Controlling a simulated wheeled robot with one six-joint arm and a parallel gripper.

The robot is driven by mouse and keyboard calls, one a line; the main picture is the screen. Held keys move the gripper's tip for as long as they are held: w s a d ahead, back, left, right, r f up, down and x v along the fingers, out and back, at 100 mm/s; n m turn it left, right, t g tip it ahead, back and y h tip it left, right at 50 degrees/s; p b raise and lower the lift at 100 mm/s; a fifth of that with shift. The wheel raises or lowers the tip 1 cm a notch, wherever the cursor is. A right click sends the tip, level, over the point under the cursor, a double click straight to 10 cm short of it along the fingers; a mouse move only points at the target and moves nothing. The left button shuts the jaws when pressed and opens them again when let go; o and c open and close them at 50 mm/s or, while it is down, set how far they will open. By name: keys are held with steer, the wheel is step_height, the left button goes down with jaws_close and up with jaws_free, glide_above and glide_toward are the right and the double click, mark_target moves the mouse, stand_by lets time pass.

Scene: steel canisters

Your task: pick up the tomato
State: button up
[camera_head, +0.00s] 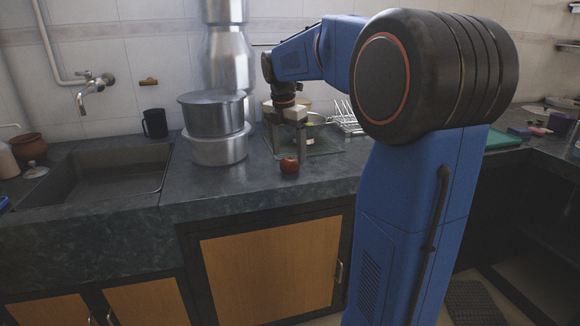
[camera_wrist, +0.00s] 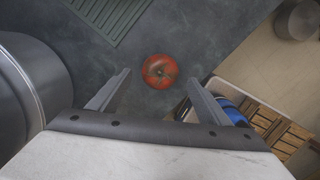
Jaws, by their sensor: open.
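The red tomato (camera_head: 289,165) sits on the dark stone counter near its front edge, to the right of the stacked steel pots. In the wrist view the tomato (camera_wrist: 159,71) lies on the counter beyond my fingertips, roughly centred between them, with its stem end facing the camera. My gripper (camera_head: 288,137) is above the counter, just over and behind the tomato in the head view. In the wrist view my gripper (camera_wrist: 158,79) has its two fingers spread wide apart with nothing between them. It does not appear to touch the tomato.
Stacked steel pots (camera_head: 217,130) stand close on the left; a steel pot also fills the left of the wrist view (camera_wrist: 32,85). A sink (camera_head: 95,180), black mug (camera_head: 155,123) and wire dish rack (camera_head: 345,117) are nearby. The counter in front of the pots is bare.

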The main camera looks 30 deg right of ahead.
mark_target(289, 158)
steer(key=shift+w+d+f, duration=0.1)
steer(key=shift+d+f, duration=0.1)
steer(key=shift+f, duration=0.85)
steer(key=shift+w+d+f, duration=0.1)
steer(key=shift+d+f, duration=0.05)
steer(key=shift+f, duration=0.9)
steer(key=c, duration=1.2)
step_height(289, 158, up, 10)
steer(key=shift+r, duration=0.1)
